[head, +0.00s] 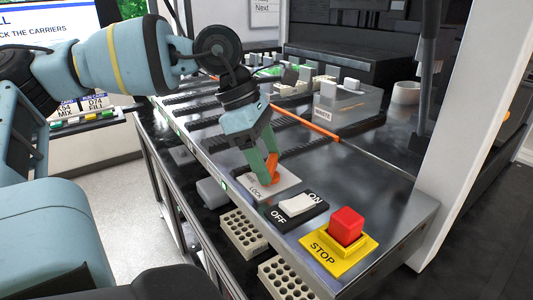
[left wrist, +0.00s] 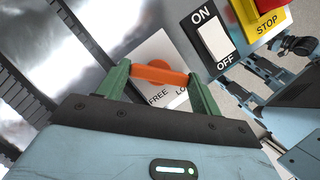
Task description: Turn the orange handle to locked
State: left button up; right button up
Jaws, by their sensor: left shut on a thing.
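The orange handle (head: 272,167) sits on a light plate (head: 286,185) marked LOCK on the metal bench front. In the left wrist view the handle (left wrist: 158,74) is a bar across a round hub, on the plate (left wrist: 150,51) with FREE and a partly hidden second word. My left gripper (head: 266,166) comes down from above, with its green fingers at the handle. In the left wrist view the fingers (left wrist: 160,78) are at the bar's two ends, shut on it. The handle's exact pointing is partly hidden by the fingers. My right gripper is not in view.
An ON/OFF rocker switch (head: 297,204) is just right of the plate. A red STOP button (head: 346,226) on a yellow base (head: 340,256) stands farther right. Perforated racks (head: 244,232) sit below.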

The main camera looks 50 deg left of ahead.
pick_arm(q)
jog(key=m+g, duration=0.1)
jog(key=m, duration=0.1)
jog(key=m+g+b, duration=0.1)
jog(key=m, duration=0.2)
jog(key=shift+w+h, duration=0.15)
jog(key=shift+h, duration=0.25)
jog(key=shift+m+g+b, duration=0.3)
jog(key=shift+m+g, duration=0.3)
jog(key=shift+m, duration=1)
jog(key=o, duration=1)
jog(key=shift+v, duration=3.95)
